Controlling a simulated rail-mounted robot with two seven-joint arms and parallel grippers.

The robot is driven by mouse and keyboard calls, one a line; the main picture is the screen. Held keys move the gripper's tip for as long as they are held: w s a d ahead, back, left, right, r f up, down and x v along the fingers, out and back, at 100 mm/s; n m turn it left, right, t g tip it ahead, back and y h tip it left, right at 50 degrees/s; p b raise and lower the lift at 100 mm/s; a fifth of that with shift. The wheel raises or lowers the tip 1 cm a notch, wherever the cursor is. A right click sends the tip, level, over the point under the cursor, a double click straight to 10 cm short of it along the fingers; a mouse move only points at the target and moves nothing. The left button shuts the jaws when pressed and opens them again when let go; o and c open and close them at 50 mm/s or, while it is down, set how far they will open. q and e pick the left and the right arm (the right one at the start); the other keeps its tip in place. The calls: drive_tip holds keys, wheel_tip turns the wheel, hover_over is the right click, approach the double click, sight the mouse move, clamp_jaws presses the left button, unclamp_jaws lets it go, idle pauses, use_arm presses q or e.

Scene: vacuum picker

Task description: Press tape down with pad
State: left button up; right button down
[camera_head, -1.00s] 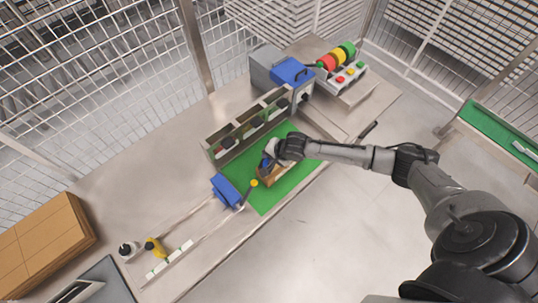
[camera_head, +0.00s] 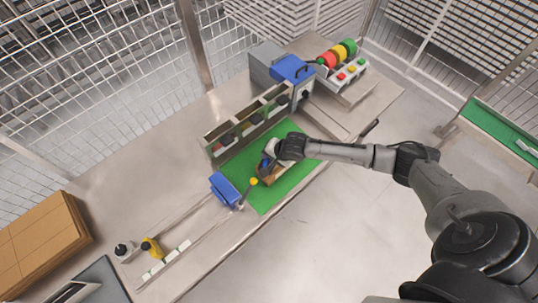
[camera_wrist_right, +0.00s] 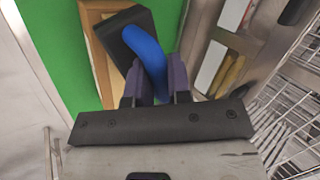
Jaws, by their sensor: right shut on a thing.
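My right gripper (camera_head: 268,157) is over the green mat, and its fingers (camera_wrist_right: 158,85) are shut on the pad's curved blue handle (camera_wrist_right: 149,62). The pad's dark block (camera_wrist_right: 118,45) shows beside the handle in the right wrist view. It is over a light wooden piece (camera_wrist_right: 93,17), which also shows on the mat in the head view (camera_head: 272,177). Whether the pad touches the wood cannot be told, as its underside is hidden. No tape can be made out. My left gripper is not in view.
The green mat (camera_head: 293,175) has bare room around the wood. A divided bin rack (camera_head: 216,150) stands behind it, a blue block (camera_head: 225,188) and yellow-knobbed lever (camera_head: 253,181) to its left. A blue-topped machine (camera_head: 291,69) and coloured rolls (camera_head: 341,53) stand at the back right.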

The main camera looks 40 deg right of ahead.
drive_tip(key=shift+f, duration=0.6)
drive_tip(key=shift+f, duration=0.15)
drive_tip(key=shift+f+b, duration=0.15)
drive_tip(key=shift+b, duration=0.15)
drive_tip(key=shift+f, duration=0.4)
drive_tip(key=shift+r, duration=0.15)
idle(0.5)
drive_tip(key=shift+r+p, duration=0.75)
drive_tip(key=shift+p, duration=0.1)
wheel_tip(320, 180, up, 2)
drive_tip(key=p, duration=0.3)
drive_tip(key=shift+r, duration=0.4)
